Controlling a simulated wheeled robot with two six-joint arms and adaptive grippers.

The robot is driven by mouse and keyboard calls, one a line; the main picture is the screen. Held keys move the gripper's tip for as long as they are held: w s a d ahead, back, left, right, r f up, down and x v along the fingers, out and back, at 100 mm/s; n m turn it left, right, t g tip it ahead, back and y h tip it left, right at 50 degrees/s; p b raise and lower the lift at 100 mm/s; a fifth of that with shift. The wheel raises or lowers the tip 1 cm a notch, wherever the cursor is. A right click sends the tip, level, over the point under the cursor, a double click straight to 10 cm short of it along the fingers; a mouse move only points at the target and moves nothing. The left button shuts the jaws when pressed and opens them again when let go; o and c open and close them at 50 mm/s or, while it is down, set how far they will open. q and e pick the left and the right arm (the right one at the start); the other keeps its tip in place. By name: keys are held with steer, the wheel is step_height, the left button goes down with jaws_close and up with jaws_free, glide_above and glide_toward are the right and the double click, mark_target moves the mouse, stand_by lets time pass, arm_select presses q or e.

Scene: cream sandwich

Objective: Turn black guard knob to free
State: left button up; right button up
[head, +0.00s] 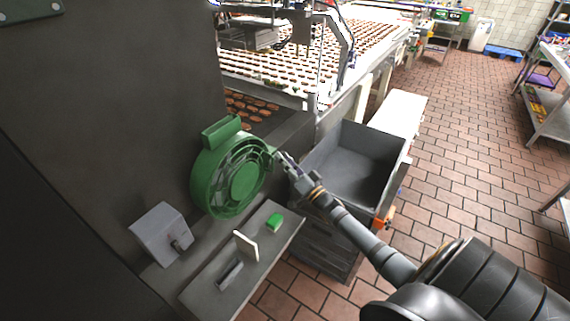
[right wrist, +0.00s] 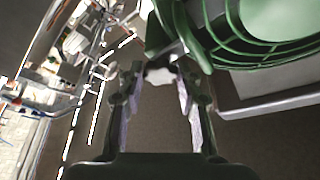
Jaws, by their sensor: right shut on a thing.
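The round green guard (head: 228,178) with a ribbed grille is mounted on the dark machine wall, left of centre in the head view. Its green rim also fills the top right of the right wrist view (right wrist: 265,50). My right gripper (head: 281,156) is at the guard's right edge. The gripper is shut on the knob, which is mostly hidden in the head view. My left gripper is not in view.
A grey open bin (head: 352,165) stands right of the guard. A grey box (head: 160,233) sits lower left. Tiled floor is free at right.

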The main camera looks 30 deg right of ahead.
steer(key=shift+w+d+f+n+g+y+b, duration=0.1)
steer(key=shift+n+g+y+b, duration=0.75)
steer(key=shift+n+y+b, duration=2.15)
steer(key=shift+d+r+n+g+y+b, duration=0.1)
steer(key=shift+n+g+y+b, duration=0.55)
steer(key=shift+n+b, duration=2.75)
steer(key=shift+w+d+f+n+g+y+b, duration=0.1)
steer(key=shift+n+g+y+b, duration=1.2)
steer(key=shift+n, duration=3.9)
steer(key=shift+t, duration=0.3)
steer(key=o, duration=1.2)
steer(key=shift+c, duration=0.2)
steer(key=shift+s, duration=0.1)
